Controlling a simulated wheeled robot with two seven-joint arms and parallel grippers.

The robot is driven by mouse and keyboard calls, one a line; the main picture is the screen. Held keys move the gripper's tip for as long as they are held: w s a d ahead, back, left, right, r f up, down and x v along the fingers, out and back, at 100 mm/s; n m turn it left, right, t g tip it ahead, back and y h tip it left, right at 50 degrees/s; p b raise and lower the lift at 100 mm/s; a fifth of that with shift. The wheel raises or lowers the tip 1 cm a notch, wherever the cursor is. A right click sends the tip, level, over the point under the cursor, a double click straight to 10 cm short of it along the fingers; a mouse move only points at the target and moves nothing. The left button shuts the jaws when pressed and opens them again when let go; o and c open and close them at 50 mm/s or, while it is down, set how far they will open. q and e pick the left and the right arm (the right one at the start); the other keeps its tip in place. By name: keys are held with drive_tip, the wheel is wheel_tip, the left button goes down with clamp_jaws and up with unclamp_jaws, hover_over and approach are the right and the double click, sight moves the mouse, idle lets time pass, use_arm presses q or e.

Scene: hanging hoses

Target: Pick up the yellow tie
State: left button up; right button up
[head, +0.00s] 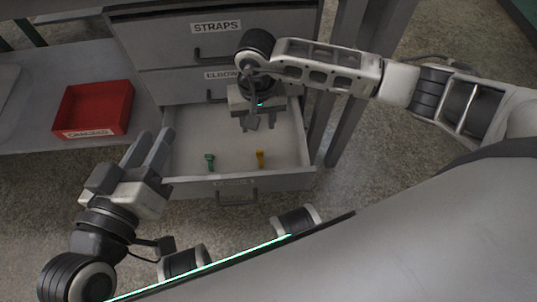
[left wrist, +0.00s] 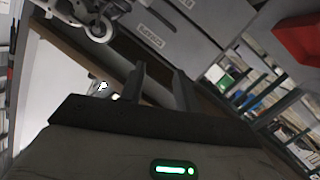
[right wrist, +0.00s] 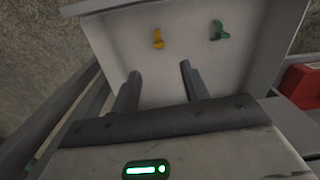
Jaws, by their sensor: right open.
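The yellow tie (head: 260,159) lies in the open bottom drawer (head: 288,181), toward its front right. It also shows in the right wrist view (right wrist: 158,39), ahead of the fingertips. My right gripper (head: 258,124) is open and empty over the back part of the drawer, apart from the tie. Its spread fingers show in the right wrist view (right wrist: 159,72). My left gripper (head: 153,142) is open and empty, left of the drawer and in front of the shelf. Its fingers stand apart in the left wrist view (left wrist: 158,70).
A green tie (head: 210,161) lies in the same drawer, left of the yellow one. A red bin (head: 92,108) stands on the grey shelf at left. Shut drawers labelled STRAPS (head: 215,28) and ELBOWS rise above the open one. A grey post (head: 340,80) stands at its right.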

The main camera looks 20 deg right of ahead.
drive_tip(key=b, duration=0.3)
hover_over(260, 151)
wheel_tip(260, 151, down, 7)
drive_tip(key=shift+s+d+r, duration=0.1)
drive_tip(key=shift+s+r, duration=0.05)
drive_tip(key=shift+r, duration=0.05)
wheel_tip(260, 151, down, 3)
drive_tip(key=shift+r+b, duration=0.1)
drive_tip(key=shift+b, duration=0.2)
drive_tip(key=shift+f+b, duration=0.35)
drive_tip(key=shift+f, duration=0.5)
wheel_tip(260, 151, down, 4)
drive_tip(key=shift+f+b, duration=0.2)
drive_tip(key=shift+b, duration=1.05)
drive_tip(key=shift+w+f, duration=0.15)
drive_tip(key=shift+w, duration=0.05)
use_arm(q)
wheel_tip(260, 151, up, 8)
drive_tip(key=w+m+t+h, duration=0.2)
drive_tip(key=m+t+h, duration=0.2)
drive_tip(key=m+t, duration=0.1)
drive_tip(key=shift+a+r, duration=0.2)
drive_tip(key=shift+r, duration=0.05)
use_arm(e)
clamp_jaws()
